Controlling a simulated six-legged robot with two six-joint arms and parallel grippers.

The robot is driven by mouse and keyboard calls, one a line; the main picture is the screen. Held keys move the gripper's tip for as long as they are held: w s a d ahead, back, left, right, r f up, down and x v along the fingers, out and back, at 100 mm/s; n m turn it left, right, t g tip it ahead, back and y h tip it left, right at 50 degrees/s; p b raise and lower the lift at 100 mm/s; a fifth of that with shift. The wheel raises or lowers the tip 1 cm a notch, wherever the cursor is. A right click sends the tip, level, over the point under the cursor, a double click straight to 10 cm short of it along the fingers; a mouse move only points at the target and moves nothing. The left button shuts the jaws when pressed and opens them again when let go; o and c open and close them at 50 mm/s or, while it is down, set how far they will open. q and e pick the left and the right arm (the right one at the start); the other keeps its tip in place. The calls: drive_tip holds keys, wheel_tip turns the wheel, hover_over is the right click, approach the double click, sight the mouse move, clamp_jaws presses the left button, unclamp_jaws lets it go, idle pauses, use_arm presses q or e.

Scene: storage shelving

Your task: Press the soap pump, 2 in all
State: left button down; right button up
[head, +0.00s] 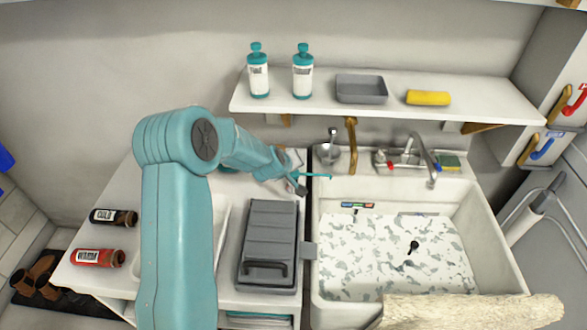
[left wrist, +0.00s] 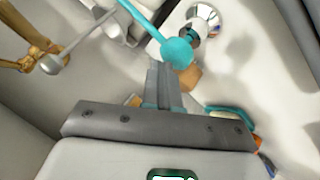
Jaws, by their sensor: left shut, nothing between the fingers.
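My left gripper (head: 299,187) is shut and empty, at the back of the counter just left of the sink; it also shows in the left wrist view (left wrist: 162,82). Right by its fingertips is a thin teal rod with a round knob (left wrist: 177,52), which seems to be part of the soap pump. In the head view this teal rod (head: 318,176) reaches right from the gripper toward the sink. A white and teal part with a chrome disc (left wrist: 204,17) is just beyond the fingers. I cannot tell whether the fingers touch the pump. My right gripper is not in view.
A brass lever (head: 351,145) and round chrome fitting (head: 327,152) stand right of the gripper, then the faucet (head: 432,160) and sink (head: 500,250). Two teal-capped bottles (head: 258,78) stand on the shelf (head: 400,110) above. A grey lidded box (head: 270,235) is in front.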

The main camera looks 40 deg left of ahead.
use_arm(q)
drive_tip(key=shift+r, duration=0.55)
drive_tip(key=shift+r+p, duration=0.1)
drive_tip(key=shift+p, duration=0.2)
wheel_tip(320, 180, up, 5)
drive_tip(key=p, duration=0.4)
drive_tip(key=shift+p, duration=0.4)
